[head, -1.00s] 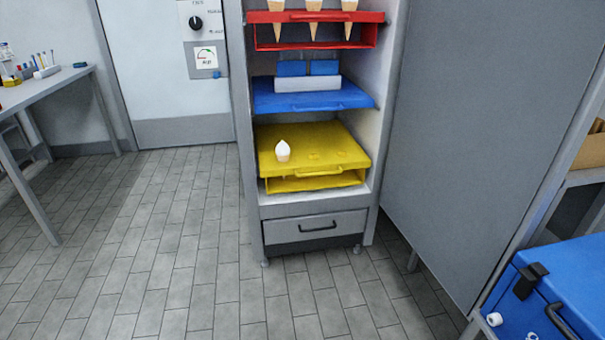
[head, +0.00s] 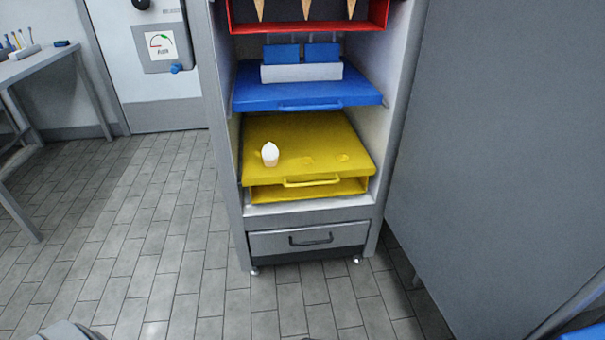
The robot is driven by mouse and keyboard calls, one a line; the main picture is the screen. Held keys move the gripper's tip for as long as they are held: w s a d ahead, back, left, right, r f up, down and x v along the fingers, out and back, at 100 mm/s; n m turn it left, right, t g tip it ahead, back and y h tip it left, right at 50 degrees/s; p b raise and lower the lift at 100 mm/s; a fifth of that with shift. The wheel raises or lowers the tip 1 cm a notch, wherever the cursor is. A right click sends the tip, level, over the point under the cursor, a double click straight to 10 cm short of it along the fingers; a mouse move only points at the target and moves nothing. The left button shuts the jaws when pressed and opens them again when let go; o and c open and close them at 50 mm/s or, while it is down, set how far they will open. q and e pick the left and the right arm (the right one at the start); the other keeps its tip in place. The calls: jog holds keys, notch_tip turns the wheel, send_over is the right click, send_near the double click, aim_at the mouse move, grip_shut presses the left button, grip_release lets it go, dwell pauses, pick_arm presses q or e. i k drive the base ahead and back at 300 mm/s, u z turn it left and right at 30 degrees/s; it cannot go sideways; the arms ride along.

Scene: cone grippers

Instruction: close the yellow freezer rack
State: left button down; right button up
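The yellow freezer rack (head: 325,140) is in the middle of the head view, on the lowest shelf level of an open grey cabinet. Its front edge sits near the cabinet's front opening, and a yellow handle (head: 311,182) runs along that edge. One ice cream cone with a white top (head: 270,154) stands in the rack's left hole; two other holes to its right look empty. How far the rack sticks out is hard to tell. Neither of my grippers shows in the head view.
Above are a blue rack (head: 308,96) with blue blocks in a white holder (head: 301,72), and a red rack (head: 308,28) with cones. A grey drawer (head: 309,240) is below. A grey panel (head: 490,140) stands at right. The tiled floor (head: 140,240) in front is clear.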

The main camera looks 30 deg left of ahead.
aim_at(323, 140)
jog(key=u, duration=0.3)
jog(key=i, duration=0.85)
jog(key=u, duration=0.55)
